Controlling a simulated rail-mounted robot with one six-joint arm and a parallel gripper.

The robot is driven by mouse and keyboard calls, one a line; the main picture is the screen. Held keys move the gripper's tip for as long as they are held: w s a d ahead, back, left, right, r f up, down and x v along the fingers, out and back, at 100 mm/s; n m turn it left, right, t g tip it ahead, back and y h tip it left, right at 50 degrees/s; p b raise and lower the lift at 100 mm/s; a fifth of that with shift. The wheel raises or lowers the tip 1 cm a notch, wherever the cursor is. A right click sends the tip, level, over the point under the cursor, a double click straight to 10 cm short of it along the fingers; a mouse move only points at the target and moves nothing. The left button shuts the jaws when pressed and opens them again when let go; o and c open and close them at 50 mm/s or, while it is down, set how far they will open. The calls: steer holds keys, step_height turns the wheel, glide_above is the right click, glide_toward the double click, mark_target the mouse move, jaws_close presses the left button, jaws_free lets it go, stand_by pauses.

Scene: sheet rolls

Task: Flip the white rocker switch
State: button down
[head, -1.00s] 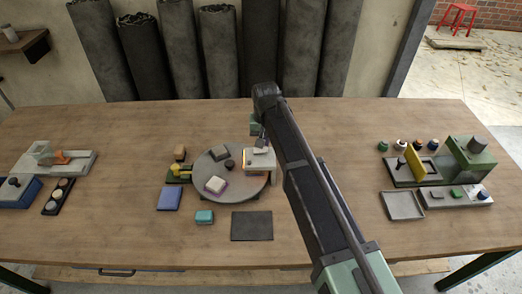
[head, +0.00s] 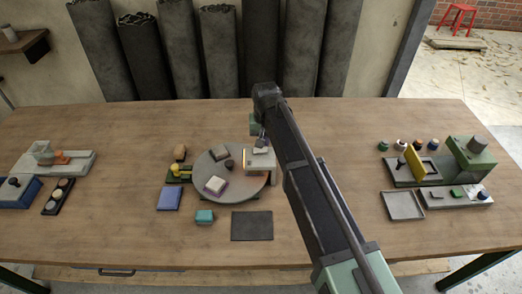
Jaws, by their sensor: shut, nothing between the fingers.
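A small white box (head: 259,161) stands at the right edge of the round grey turntable (head: 210,168). A pale piece on its top, which may be the white rocker switch (head: 261,150), is small and partly covered by my gripper. My gripper (head: 263,144) is shut and empty, pointing down at the top of this box. Whether it touches the pale piece cannot be told. My dark arm hides the area right of the box. Another white block with a purple edge (head: 215,185) lies at the turntable's front.
A green machine (head: 470,158) and grey tray (head: 403,205) stand right. Fixtures (head: 52,160) stand left. Bare table lies between these groups.

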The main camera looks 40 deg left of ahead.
steer(key=shift+f+b, duration=1.25)
steer(key=shift+f, duration=0.05)
stand_by(0.4)
step_height(320, 180, up, 7)
steer(key=p, duration=0.7)
steer(key=shift+r, duration=0.15)
